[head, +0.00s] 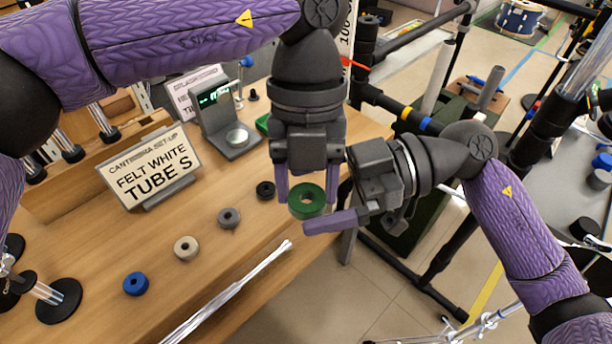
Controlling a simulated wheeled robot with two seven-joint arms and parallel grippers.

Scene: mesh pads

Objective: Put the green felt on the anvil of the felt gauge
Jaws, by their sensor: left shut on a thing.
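The green felt (293,208) is a thick ring with a centre hole. My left gripper (307,188) points down and is shut on it, holding it near the table's right edge. My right gripper (318,205) comes in from the right; one finger lies just below the felt, set well off the palm's middle. The felt gauge (213,118) stands at the back of the table, a grey block with a lit green display. Its anvil (237,137), a round pale disc, looks bare.
Blue (136,284), cream (186,248), grey (229,218) and black (265,190) rings lie in a diagonal row on the wooden table (110,245). A sign (152,168) reading "FELT WHITE TUBE S" stands left of the gauge. A green item (263,123) is partly hidden behind my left gripper.

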